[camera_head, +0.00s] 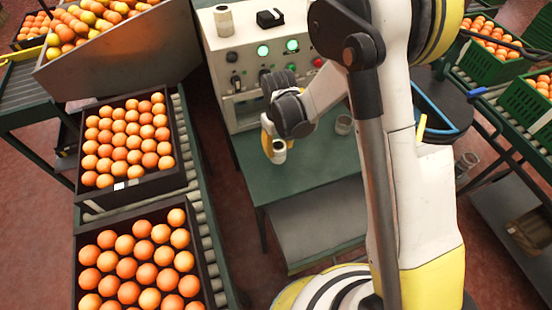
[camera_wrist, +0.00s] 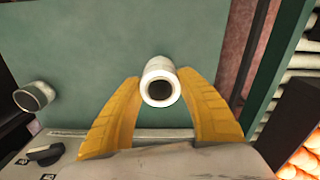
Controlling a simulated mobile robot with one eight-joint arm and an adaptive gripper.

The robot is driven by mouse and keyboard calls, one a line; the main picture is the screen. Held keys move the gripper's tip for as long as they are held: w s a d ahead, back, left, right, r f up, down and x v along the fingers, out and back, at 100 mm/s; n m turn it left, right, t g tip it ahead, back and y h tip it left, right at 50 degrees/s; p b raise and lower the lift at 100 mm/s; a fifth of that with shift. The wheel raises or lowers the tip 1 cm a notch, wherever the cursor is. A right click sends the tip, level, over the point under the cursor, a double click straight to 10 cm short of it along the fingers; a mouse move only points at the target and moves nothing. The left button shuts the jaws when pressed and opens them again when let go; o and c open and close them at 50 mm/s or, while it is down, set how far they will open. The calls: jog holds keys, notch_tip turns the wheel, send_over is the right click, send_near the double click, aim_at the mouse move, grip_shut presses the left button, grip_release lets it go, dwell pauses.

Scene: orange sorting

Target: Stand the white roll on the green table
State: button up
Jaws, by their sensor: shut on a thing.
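The white roll (camera_wrist: 158,66) is between the two yellow fingers of my gripper (camera_wrist: 159,82). Its open end and dark hole face the wrist camera. In the head view the roll (camera_head: 279,154) shows just below my gripper (camera_head: 272,141), over the green table (camera_head: 300,170). The gripper is shut on the roll's sides. In the wrist view the green table (camera_wrist: 90,35) fills the background behind the roll. I cannot tell whether the roll's far end touches the table.
A control box (camera_head: 240,60) with lit green buttons stands behind. Crates of oranges (camera_head: 184,176) lie on rollers at left. The table's front is clear.

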aim_at(275, 156)
jog(key=shift+a+f, duration=0.45)
jog(key=shift+a, duration=0.1)
notch_tip(275, 156, down, 4)
jog(key=shift+r+b, duration=0.1)
jog(key=shift+b, duration=1.15)
jog(key=shift+r, duration=0.1)
jog(key=o, duration=1.1)
notch_tip(275, 156, up, 12)
jog(key=p, duration=0.5)
jog(key=shift+s+r, duration=0.1)
